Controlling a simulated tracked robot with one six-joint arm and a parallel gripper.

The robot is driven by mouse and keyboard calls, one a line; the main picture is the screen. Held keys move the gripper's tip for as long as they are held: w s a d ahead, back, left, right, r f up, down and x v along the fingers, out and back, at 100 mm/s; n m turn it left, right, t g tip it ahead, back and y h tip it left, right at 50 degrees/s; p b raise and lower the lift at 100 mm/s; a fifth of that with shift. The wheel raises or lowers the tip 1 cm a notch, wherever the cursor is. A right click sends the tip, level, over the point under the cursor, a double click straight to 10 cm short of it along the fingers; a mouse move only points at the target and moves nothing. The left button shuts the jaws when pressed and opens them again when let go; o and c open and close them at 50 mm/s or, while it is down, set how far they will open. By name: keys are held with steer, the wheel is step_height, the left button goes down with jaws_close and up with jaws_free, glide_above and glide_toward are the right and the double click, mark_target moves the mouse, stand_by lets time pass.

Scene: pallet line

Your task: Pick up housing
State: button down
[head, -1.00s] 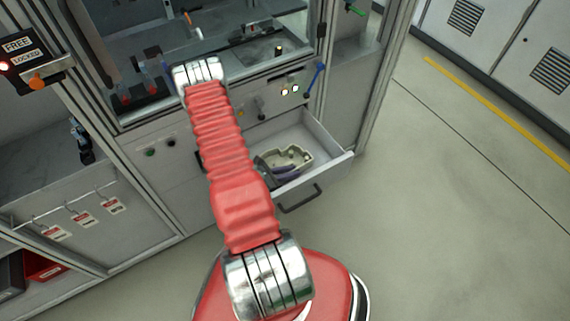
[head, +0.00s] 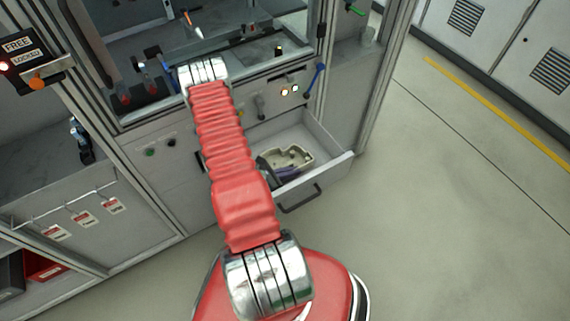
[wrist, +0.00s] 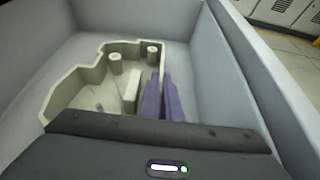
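The housing (head: 287,157) is a cream, open-topped shell with an irregular outline. It lies in the open drawer; in the wrist view the housing (wrist: 88,75) shows round posts and a block inside. My gripper (head: 286,172) is low in the drawer at the housing's near side. In the wrist view the two purple fingers of my gripper (wrist: 160,90) are close together at the housing's right wall. Whether that wall is between them is unclear. The dark gripper body hides the housing's near part.
The grey drawer (head: 338,163) sticks out of the cabinet, with its walls close around my gripper and a dark handle (head: 300,199) in front. The bench above holds several fixtures and a blue lever (head: 316,80). Open floor (head: 440,220) lies to the right.

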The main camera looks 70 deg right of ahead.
steer(key=shift+r, duration=0.15)
stand_by(0.4)
steer(key=shift+r, duration=4.9)
